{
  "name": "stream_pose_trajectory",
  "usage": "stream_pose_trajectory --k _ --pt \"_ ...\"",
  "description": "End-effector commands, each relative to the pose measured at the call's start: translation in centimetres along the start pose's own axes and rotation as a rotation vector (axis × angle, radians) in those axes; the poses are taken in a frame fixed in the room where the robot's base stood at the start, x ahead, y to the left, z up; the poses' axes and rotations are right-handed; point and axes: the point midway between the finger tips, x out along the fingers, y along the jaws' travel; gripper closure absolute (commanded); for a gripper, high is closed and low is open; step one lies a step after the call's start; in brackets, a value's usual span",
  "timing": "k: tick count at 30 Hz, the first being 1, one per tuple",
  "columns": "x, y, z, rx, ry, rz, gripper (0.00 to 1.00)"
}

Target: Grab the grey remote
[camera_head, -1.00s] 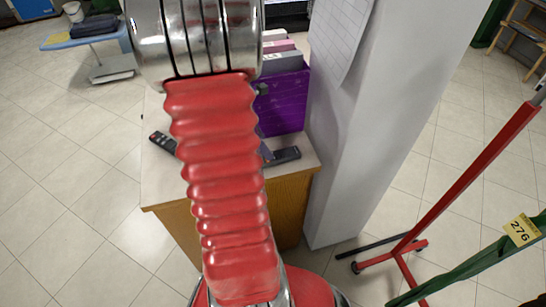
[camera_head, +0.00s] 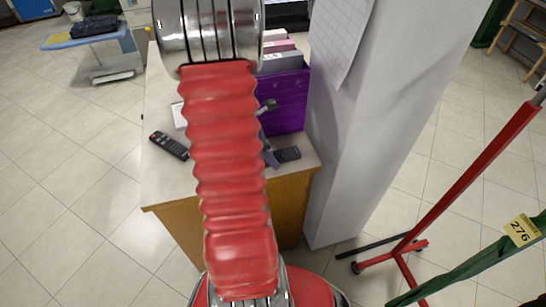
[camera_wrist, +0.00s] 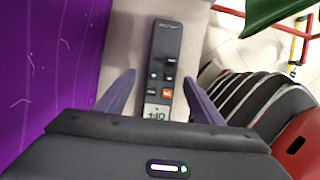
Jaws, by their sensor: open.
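A dark grey remote (camera_wrist: 165,65) with an orange button and a light "OFF" button lies on the tabletop in the wrist view. In the head view this remote (camera_head: 289,154) lies near the right front corner, its left part hidden by my gripper. My gripper (camera_wrist: 159,82) is open, with one purple-grey finger on each side of the remote's lower part. I cannot tell how far above the table the fingertips are. In the head view my red arm hides most of the gripper.
A black remote (camera_head: 169,146) with a red button lies at the table's left. A purple file box (camera_head: 286,100) stands close behind the grey remote. A white pillar (camera_head: 365,130) rises right of the table (camera_head: 165,190). A red rail stand (camera_head: 455,190) stands farther right.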

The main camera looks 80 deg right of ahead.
Motion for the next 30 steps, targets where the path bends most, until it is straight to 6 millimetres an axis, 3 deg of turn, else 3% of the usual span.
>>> stream_pose_trajectory --k 19,30 --pt "0.69 -0.03 0.01 0.001 0.000 0.000 0.39" --pt "0.68 -0.03 0.03 0.001 0.000 0.000 0.64"
